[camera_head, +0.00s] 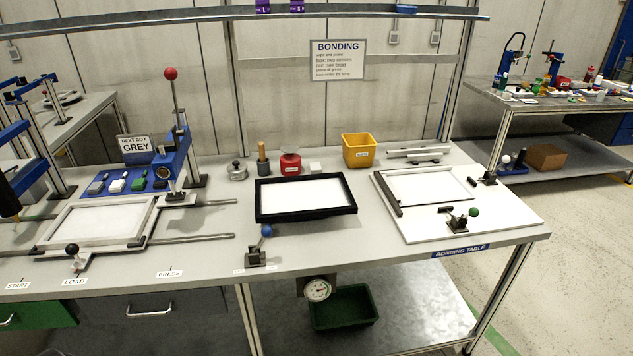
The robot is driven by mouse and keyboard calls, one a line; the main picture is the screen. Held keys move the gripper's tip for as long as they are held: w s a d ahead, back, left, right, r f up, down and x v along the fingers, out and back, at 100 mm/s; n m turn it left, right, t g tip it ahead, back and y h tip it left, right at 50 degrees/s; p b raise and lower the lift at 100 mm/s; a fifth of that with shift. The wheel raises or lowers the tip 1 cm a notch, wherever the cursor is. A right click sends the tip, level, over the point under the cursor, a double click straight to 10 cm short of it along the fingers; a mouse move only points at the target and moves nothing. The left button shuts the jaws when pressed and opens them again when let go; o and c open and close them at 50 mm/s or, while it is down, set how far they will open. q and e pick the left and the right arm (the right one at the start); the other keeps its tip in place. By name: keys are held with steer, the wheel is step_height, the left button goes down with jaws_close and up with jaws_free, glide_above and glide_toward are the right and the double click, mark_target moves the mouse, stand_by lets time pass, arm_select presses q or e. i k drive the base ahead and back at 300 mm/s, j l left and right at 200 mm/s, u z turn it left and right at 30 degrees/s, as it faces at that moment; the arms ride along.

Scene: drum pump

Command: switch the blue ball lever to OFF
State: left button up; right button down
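The blue ball lever (266,231) stands at the front edge of the bonding table, in front of the black-framed tray. Its ball sits on a short stalk that rises from a dark metal base (255,257) and leans a little to the right. Small pale labels lie to either side of the base, and their writing is too small to read. A round dial gauge (318,289) hangs under the table edge, to the right of the lever. Neither of my grippers is in view.
A black-framed tray (348,207) lies behind the lever. A green ball lever (473,212) stands on the white board to the right, and a black ball lever (72,249) at the left frame. The table around the blue lever's front and sides is clear.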

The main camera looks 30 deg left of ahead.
mark_target(266, 231)
steer(key=u, duration=1.25)
